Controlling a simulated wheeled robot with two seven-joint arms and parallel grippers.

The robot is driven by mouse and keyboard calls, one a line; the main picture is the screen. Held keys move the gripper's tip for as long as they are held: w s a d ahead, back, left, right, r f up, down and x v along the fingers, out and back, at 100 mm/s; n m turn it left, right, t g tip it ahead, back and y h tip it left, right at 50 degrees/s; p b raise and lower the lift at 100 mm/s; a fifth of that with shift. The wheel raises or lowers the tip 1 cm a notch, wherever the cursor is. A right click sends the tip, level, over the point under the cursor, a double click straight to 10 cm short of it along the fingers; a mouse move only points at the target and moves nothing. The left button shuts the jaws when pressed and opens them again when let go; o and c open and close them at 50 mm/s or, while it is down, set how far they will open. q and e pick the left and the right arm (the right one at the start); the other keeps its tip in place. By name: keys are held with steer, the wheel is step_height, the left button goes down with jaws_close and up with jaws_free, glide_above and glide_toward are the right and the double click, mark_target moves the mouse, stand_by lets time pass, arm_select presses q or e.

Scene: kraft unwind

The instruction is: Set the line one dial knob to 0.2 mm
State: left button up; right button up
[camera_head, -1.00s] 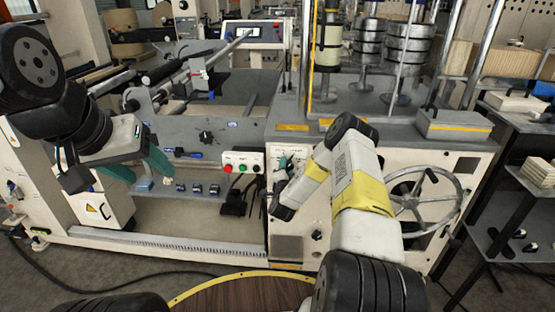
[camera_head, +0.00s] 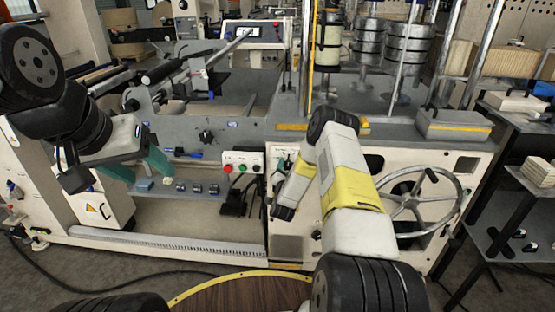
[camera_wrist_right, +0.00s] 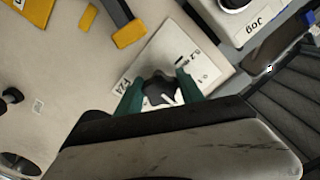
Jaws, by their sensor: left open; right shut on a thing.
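The dial knob (camera_wrist_right: 159,88) is black with a white pointer line and sits on a white dial plate (camera_wrist_right: 190,60) with printed marks in the right wrist view. My right gripper (camera_wrist_right: 158,90) has its green fingers on either side of the knob and is shut on it. The pointer slants to the lower right in that view; I cannot read which mark it meets. In the head view my right arm largely hides the knob and fingers. My left gripper (camera_head: 140,168) is open and empty, in front of the machine's left part.
A button box (camera_head: 243,162) is left of the right forearm, and a spoked handwheel (camera_head: 419,202) is to its right. A box labelled Jog (camera_wrist_right: 250,20) and yellow parts (camera_wrist_right: 129,33) are near the dial plate. A round wooden surface (camera_head: 240,295) lies at the front.

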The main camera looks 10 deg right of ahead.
steer(key=n, duration=0.4)
steer(key=shift+d+n, duration=0.1)
steer(key=shift+n, duration=0.3)
steer(key=n, duration=0.4)
steer(key=shift+d+n, duration=0.1)
steer(key=shift+n, duration=0.2)
steer(key=n, duration=0.4)
steer(key=shift+s+d, duration=0.1)
steer(key=shift+d+n, duration=0.15)
steer(key=shift+n, duration=2.35)
steer(key=o, duration=1.4)
steer(key=shift+s, duration=0.1)
